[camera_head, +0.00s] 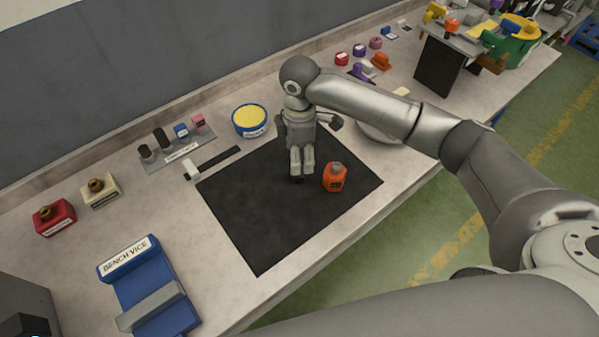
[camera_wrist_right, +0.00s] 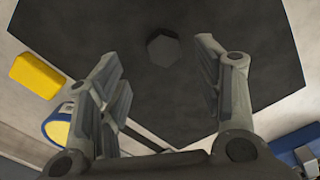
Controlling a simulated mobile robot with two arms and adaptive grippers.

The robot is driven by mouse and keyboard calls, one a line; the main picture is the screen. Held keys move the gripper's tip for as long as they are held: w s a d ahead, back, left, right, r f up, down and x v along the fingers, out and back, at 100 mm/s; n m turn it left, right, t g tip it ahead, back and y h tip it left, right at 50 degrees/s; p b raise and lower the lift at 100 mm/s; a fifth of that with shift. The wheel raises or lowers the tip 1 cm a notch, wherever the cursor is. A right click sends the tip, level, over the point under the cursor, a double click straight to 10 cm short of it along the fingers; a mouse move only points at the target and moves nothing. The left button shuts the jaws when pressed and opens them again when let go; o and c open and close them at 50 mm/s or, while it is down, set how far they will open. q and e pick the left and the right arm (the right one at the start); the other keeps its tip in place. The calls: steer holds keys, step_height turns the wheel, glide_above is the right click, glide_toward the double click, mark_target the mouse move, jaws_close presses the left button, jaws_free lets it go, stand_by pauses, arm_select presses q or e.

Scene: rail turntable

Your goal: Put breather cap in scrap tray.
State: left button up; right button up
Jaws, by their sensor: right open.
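My right gripper (camera_head: 302,174) points down over the black mat (camera_head: 250,228), its fingers apart and empty. In the right wrist view a dark hexagonal piece (camera_wrist_right: 163,47) lies on the mat, ahead of and between the open fingertips (camera_wrist_right: 180,75). It may be the breather cap, but no label shows. In the head view it is mostly hidden by the gripper. An orange bottle-shaped part (camera_head: 335,178) stands on the mat just right of the gripper. A pale round dish (camera_head: 378,132) is partly behind my right arm; I cannot tell whether it is the scrap tray. My left gripper is not in view.
A blue bowl with yellow contents (camera_head: 250,120) stands behind the mat. A labelled rack (camera_head: 180,152), red (camera_head: 54,217) and cream (camera_head: 100,190) blocks and a blue bench vice (camera_head: 150,290) are at left. Several small parts and a green bin (camera_head: 520,45) are at the far right.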

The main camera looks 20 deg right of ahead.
mark_target(301, 178)
steer(key=shift+f, duration=0.75)
steer(key=shift+s+a+f+p, duration=0.1)
steer(key=shift+f+p, duration=0.2)
steer(key=shift+f, duration=0.05)
step_height(301, 178, down, 4)
steer(key=shift+s+a+r+p, duration=0.15)
steer(key=shift+r+p, duration=0.05)
steer(key=shift+p, duration=0.55)
steer(key=shift+f, duration=0.5)
steer(key=c, duration=1.1)
